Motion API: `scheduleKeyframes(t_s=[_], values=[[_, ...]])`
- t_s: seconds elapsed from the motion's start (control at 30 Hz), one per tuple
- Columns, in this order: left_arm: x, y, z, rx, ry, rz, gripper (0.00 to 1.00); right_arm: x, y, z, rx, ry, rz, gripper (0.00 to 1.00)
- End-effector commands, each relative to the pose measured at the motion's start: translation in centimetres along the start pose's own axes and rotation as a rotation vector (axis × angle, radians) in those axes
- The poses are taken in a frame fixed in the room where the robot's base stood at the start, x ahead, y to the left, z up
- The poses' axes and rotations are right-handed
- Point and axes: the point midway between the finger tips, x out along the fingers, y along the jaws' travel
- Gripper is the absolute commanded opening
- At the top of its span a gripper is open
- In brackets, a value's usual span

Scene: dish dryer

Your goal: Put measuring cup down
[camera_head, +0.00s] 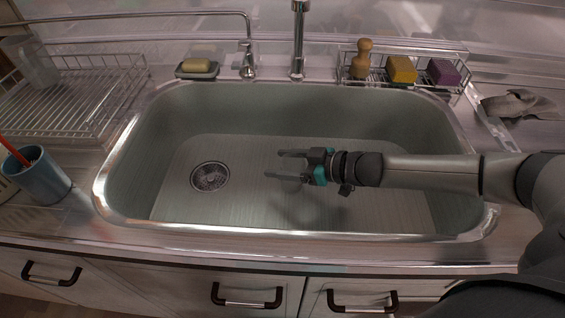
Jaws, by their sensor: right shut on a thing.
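My right gripper (280,165) hangs over the middle of the sink (121,207), to the right of the drain (210,176). Its arm comes in from the right. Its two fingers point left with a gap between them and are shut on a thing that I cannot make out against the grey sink. I cannot clearly identify a measuring cup. A clear, see-through container (38,66) stands in the wire dish rack (100,95) at the back left; I cannot tell what kind it is. My left gripper is not in view.
The faucet (298,40) and a soap dish with yellow soap (196,66) stand behind the sink. A wire caddy at back right holds a wooden brush (361,58), a yellow sponge (402,69) and a purple sponge (443,72). A blue cup (42,178) is left; a grey cloth (518,103), right.

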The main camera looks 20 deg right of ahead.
Motion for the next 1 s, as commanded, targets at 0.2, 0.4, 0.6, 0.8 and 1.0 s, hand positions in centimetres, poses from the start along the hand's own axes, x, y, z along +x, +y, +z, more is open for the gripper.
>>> scheduleKeyframes(t_s=[0.2,0.4,0.6,0.8,1.0], values=[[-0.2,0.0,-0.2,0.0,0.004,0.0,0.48,0.1,0.0,0.3,0.0,0.0,0.0,0.76],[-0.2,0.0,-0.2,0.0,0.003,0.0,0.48,0.1,0.0,0.3,0.0,0.0,0.0,0.98],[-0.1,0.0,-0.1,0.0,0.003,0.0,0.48,0.1,0.0,0.3,0.0,0.0,0.0,1.0],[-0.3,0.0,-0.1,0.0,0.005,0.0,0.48,-0.5,0.0,0.0,0.001,-0.002,0.0,1.0],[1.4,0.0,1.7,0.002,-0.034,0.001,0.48,-3.4,0.0,0.0,0.002,-0.005,0.001,1.0]])
